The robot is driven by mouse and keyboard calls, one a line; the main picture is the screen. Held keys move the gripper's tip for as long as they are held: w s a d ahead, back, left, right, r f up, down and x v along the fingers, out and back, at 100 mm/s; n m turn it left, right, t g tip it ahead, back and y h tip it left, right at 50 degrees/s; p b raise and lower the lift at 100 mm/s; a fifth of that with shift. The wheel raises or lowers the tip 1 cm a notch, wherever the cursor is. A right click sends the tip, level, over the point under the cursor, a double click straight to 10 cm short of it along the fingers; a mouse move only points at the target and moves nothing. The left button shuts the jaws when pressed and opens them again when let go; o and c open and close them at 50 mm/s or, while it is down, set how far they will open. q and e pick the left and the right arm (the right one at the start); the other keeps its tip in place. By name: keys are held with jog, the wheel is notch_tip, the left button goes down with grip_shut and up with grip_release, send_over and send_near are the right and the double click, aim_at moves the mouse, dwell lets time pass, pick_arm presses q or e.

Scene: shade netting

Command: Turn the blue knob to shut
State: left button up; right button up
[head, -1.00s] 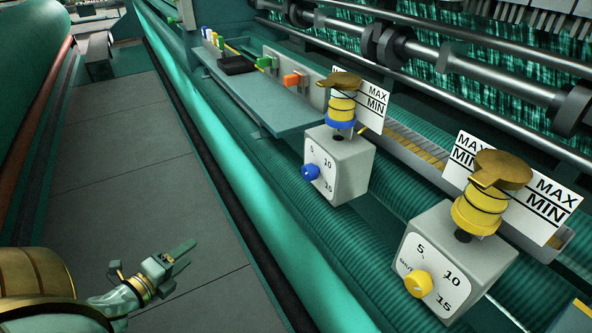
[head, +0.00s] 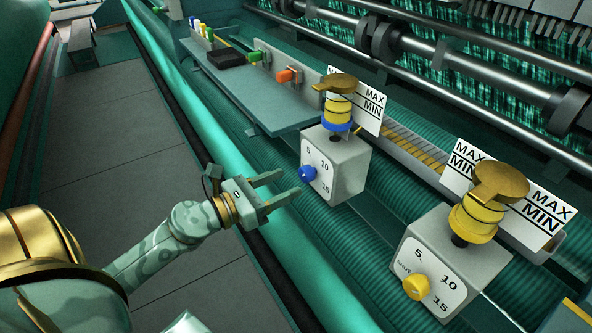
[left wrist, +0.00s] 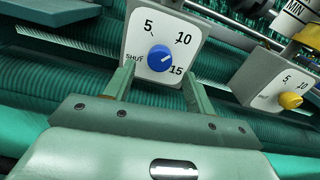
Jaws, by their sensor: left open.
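The blue knob (head: 308,173) sits on the white dial face of the farther grey box (head: 345,165), marked 5, 10 and 15. In the left wrist view the blue knob (left wrist: 160,58) is centred ahead, with SHUT printed to its left. A small light mark on the knob seems to point right, between 10 and 15. My left gripper (head: 290,182) is open and empty, just short of the knob. In the left wrist view its fingers (left wrist: 159,72) stand either side of the knob's line; I cannot tell whether they touch it. My right gripper is not in view.
A second grey box with a yellow knob (head: 416,287) stands nearer, at the right. Brass-topped yellow fittings with MIN/MAX cards (head: 540,208) rise above both boxes. A teal shelf (head: 250,95) lies left of the farther box.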

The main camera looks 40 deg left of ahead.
aim_at(302, 176)
pick_arm(q)
jog(key=p+x, duration=0.1)
jog(key=x, duration=0.3)
jog(key=shift+w+d, duration=0.1)
jog(key=shift+w, duration=0.15)
jog(key=shift+f, duration=0.1)
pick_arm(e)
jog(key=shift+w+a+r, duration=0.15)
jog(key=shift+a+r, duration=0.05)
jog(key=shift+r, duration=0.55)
pick_arm(q)
jog(key=c, duration=1)
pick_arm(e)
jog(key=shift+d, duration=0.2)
pick_arm(q)
jog(key=shift+o, duration=0.2)
jog(key=shift+n, duration=0.3)
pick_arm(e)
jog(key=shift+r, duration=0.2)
